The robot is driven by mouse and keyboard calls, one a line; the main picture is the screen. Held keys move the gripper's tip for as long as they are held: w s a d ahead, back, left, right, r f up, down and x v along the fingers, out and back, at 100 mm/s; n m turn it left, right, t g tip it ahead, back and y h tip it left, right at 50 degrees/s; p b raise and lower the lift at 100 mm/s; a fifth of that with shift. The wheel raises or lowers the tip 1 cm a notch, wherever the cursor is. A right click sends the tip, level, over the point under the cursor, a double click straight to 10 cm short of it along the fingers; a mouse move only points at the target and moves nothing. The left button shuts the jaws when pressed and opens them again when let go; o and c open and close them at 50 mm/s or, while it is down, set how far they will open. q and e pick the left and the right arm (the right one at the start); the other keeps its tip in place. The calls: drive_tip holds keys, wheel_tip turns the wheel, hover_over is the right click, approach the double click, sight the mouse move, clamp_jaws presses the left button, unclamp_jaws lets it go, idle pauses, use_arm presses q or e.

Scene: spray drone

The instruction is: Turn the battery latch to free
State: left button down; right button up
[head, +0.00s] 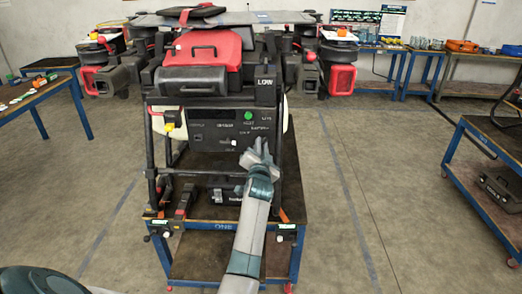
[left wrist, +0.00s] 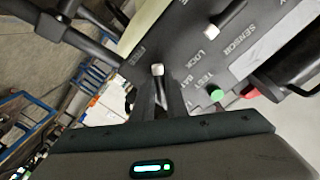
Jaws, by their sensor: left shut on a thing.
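The dark control panel (head: 215,133) on the drone's front carries switches and printed labels. My left gripper (head: 258,152) is at the panel's lower right. In the left wrist view, its dark fingers (left wrist: 160,98) are shut on the battery latch (left wrist: 157,70), a small lever with a pale tip. The tip lies close to the FREE label (left wrist: 138,56) and apart from the LOCK label (left wrist: 211,56). The fingers hide most of the latch's body. My right gripper is not in view.
A second pale-tipped lever (left wrist: 210,31) stands near the SENSOR label. A green button (head: 248,116) is above the gripper in the head view. The drone's black frame leg (head: 287,170) stands just right. A blue-edged table (head: 220,225) is below.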

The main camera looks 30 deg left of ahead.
use_arm(q)
drive_tip(key=shift+n+b, duration=1)
drive_tip(key=shift+n, duration=4.1)
drive_tip(key=c, duration=1.8)
unclamp_jaws()
drive_tip(key=shift+f, duration=0.1)
